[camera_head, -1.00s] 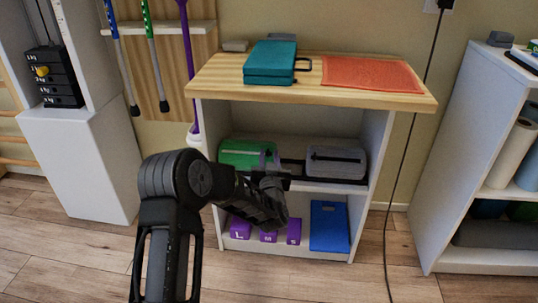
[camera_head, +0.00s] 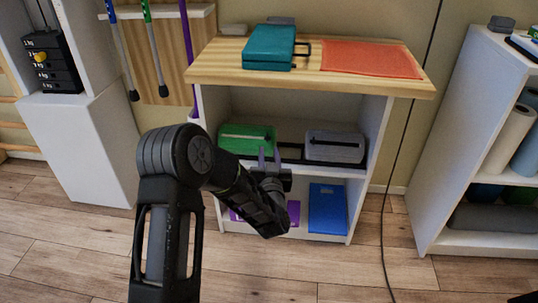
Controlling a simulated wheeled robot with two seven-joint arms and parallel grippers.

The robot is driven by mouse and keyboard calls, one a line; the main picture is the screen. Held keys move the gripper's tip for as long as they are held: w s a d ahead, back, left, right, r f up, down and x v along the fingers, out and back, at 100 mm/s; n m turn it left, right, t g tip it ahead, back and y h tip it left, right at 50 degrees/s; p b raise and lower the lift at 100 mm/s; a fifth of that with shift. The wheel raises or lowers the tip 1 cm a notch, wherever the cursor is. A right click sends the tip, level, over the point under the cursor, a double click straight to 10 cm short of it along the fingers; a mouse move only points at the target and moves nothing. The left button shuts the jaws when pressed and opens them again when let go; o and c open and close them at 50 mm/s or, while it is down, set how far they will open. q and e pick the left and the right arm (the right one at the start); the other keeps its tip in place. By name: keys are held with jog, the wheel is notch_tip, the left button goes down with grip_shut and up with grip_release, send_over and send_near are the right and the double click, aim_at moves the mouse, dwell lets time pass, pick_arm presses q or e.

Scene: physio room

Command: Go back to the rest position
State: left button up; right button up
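My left arm comes up from the bottom of the head view. Its gripper (camera_head: 270,156) points away from me, in front of the middle shelf of the wooden-topped unit. Its two grey fingers look a little apart, with nothing seen between them. A green case (camera_head: 240,137) is behind and left of the fingers, and a grey case (camera_head: 335,146) is to their right. Both cases sit on the middle shelf. My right gripper is not in view.
The unit's wooden top (camera_head: 310,82) holds a teal case (camera_head: 270,47) and an orange mat (camera_head: 372,60). A blue box (camera_head: 327,208) and purple boxes, partly hidden by my arm, are on the bottom shelf. A black cord (camera_head: 405,130) hangs at right. Floor (camera_head: 70,245) at left is clear.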

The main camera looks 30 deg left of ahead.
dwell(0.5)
